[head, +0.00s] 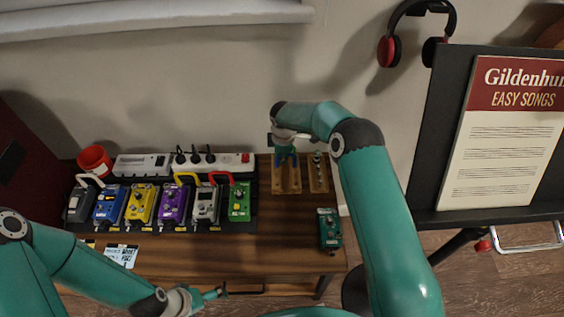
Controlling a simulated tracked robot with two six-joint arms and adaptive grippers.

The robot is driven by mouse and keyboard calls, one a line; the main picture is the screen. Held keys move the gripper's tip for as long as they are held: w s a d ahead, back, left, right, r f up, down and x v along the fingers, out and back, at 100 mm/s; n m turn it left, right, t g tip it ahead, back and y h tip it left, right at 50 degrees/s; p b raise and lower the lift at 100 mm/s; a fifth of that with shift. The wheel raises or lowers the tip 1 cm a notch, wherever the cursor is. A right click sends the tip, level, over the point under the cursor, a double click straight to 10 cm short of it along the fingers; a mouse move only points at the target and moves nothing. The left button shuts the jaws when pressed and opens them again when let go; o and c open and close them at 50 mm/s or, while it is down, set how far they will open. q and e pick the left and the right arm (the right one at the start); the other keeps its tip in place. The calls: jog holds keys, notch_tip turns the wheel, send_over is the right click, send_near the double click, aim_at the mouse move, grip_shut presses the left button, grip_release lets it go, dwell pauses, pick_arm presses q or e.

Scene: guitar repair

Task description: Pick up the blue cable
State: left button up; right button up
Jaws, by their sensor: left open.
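A blue item (286,158), perhaps the blue cable, shows at the left wooden holder (287,184) on the bench. My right gripper (286,149) comes down from above at this holder and partly covers the blue item. I cannot tell whether its fingers are closed on it. My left gripper (214,293) is open and empty at the front edge of the bench, well away from the holder.
A pedalboard with several coloured pedals (173,205) and white, yellow and red patch cables stands left of the holders. A teal pedal (330,229) lies at the bench's right. A red cup (95,160) stands back left. A music stand (425,160) is at right.

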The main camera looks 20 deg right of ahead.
grip_shut()
jog(key=shift+r, duration=0.1)
